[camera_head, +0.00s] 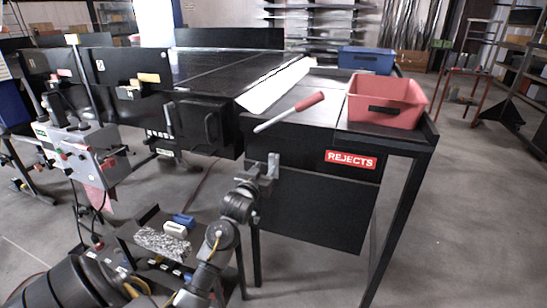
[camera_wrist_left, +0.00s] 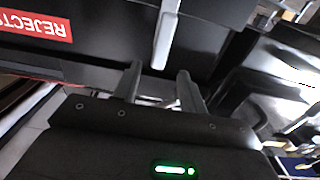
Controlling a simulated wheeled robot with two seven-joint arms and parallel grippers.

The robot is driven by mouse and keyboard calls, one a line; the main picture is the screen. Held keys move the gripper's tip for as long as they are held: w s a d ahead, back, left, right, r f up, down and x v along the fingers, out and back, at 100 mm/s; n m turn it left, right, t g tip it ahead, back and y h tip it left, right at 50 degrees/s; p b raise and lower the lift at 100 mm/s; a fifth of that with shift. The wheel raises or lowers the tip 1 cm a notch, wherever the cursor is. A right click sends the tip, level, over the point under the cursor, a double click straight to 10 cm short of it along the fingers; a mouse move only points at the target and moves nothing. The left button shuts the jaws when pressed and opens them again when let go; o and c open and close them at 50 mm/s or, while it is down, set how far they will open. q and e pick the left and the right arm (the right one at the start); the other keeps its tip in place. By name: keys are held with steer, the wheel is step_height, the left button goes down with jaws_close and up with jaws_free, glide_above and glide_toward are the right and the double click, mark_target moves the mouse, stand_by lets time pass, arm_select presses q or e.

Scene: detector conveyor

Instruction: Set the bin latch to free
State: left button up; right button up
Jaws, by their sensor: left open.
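My left gripper (camera_head: 268,166) is in front of the cabinet, just below the rod's lower left end. In the left wrist view my left gripper (camera_wrist_left: 158,88) has its fingers apart with nothing between them. My right gripper is not in view.
A red REJECTS sign (camera_head: 351,160) is on the cabinet front. A red bin (camera_head: 385,92) stands on top, with a blue bin (camera_head: 365,59) behind. A dark box with a handle (camera_head: 210,130) is to the left. A low tray (camera_head: 150,218) holds small items. Open floor lies right.

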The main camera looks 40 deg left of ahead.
mark_target(271, 160)
arm_select(q)
steer(key=p+x, duration=0.1)
steer(key=x, duration=0.8)
steer(key=shift+w, duration=0.15)
jaws_close()
